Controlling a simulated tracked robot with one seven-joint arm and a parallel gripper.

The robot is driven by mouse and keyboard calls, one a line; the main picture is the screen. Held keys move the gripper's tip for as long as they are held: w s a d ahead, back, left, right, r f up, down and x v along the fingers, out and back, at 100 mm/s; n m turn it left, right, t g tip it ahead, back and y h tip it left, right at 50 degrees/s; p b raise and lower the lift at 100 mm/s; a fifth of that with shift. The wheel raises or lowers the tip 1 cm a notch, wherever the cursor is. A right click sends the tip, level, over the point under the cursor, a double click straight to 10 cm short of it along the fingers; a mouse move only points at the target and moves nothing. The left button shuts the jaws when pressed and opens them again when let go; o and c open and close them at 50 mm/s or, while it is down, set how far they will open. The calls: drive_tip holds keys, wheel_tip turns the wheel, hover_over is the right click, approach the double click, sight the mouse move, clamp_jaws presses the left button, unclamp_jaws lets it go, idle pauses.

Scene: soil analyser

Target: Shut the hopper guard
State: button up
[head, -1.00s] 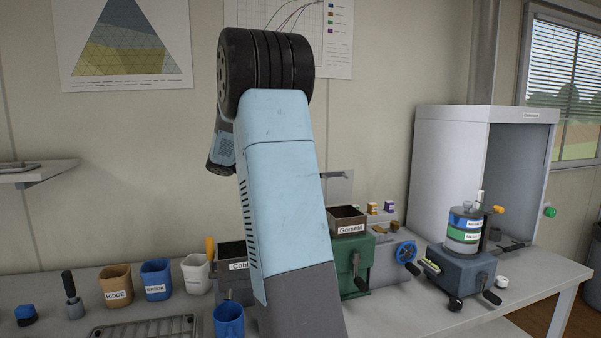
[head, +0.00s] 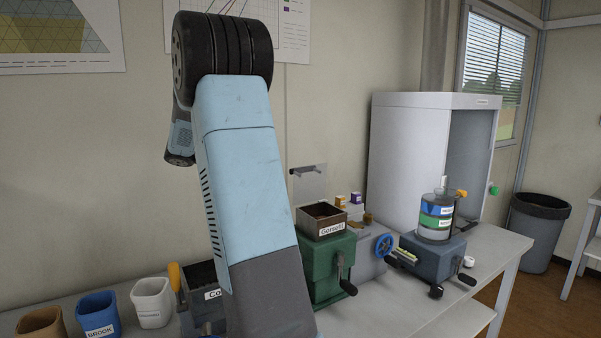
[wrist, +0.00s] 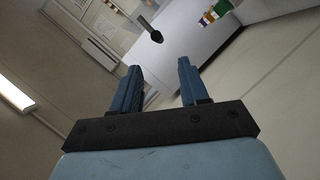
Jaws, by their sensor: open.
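A green machine (head: 327,270) with a crank stands on the bench, with a brown open-topped hopper (head: 321,221) on it. A grey upright panel (head: 309,184) with a small bar shows behind this hopper; I cannot tell whether it is the hopper guard. A dark machine (head: 203,303) stands to its left, partly hidden by my arm. My gripper (wrist: 158,87) is open and empty in the wrist view, apart from the bench things.
Brown, blue and white cups (head: 152,303) stand at the bench's left. A blue-grey machine (head: 433,262) with a banded cylinder (head: 436,218) stands right, before a pale cabinet (head: 407,158). A dark bin (head: 537,232) stands on the floor at right.

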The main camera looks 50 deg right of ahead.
sight(302, 171)
drive_tip(key=shift+d, duration=0.1)
drive_tip(key=x, duration=1.3)
drive_tip(key=shift+s+d+f, duration=0.1)
drive_tip(key=shift+s+d, duration=0.15)
drive_tip(key=shift+d, duration=0.05)
drive_tip(key=shift+c, duration=0.3)
clamp_jaws()
